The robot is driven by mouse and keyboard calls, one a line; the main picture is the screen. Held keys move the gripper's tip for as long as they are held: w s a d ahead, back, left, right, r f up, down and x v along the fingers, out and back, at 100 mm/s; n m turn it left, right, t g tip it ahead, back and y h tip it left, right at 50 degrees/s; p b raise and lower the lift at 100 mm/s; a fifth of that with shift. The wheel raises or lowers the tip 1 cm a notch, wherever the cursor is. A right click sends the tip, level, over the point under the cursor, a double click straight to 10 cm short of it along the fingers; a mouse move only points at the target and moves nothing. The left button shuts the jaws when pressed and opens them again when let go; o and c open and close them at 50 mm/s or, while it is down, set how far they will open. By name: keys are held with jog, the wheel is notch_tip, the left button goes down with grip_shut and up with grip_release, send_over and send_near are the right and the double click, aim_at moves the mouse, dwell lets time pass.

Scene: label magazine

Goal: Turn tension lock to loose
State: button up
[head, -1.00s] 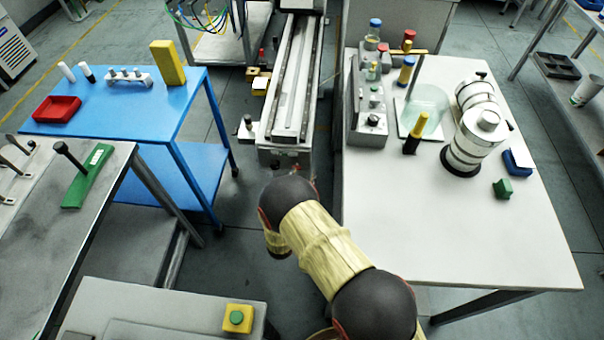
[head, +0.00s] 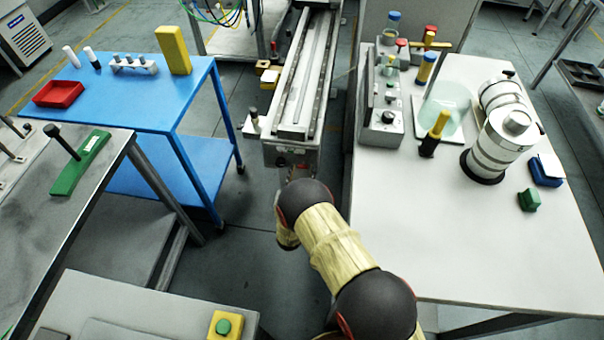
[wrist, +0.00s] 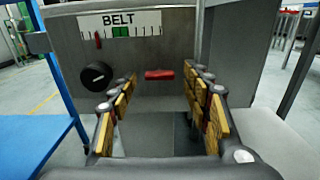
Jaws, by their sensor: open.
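The front end panel of the conveyor (head: 290,154) faces me; in the wrist view it is a grey panel (wrist: 180,50) with a "BELT" scale (wrist: 119,24). The scale has a red pointer and a green band. A red bar-shaped handle (wrist: 159,74), lying level, sits on the panel, and a round black knob (wrist: 97,76) is to its left. No label names either as the tension lock. My gripper (wrist: 160,86) is open, its yellow-padded fingers on either side of the red handle, apparently short of it. In the head view my arm hides most of the gripper.
A blue table (head: 130,105) stands left of the conveyor. A green button box (head: 223,326) is near the front. Floor shows between the tables.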

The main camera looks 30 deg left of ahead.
jog(key=shift+w, duration=0.1)
jog(key=shift+c, duration=0.9)
jog(key=c, duration=0.9)
jog(key=shift+c, duration=0.2)
jog(key=shift+n, duration=0.3)
jog(key=shift+a+n+b, duration=0.1)
jog(key=shift+n+b, duration=0.25)
jog(key=shift+n, duration=6.55)
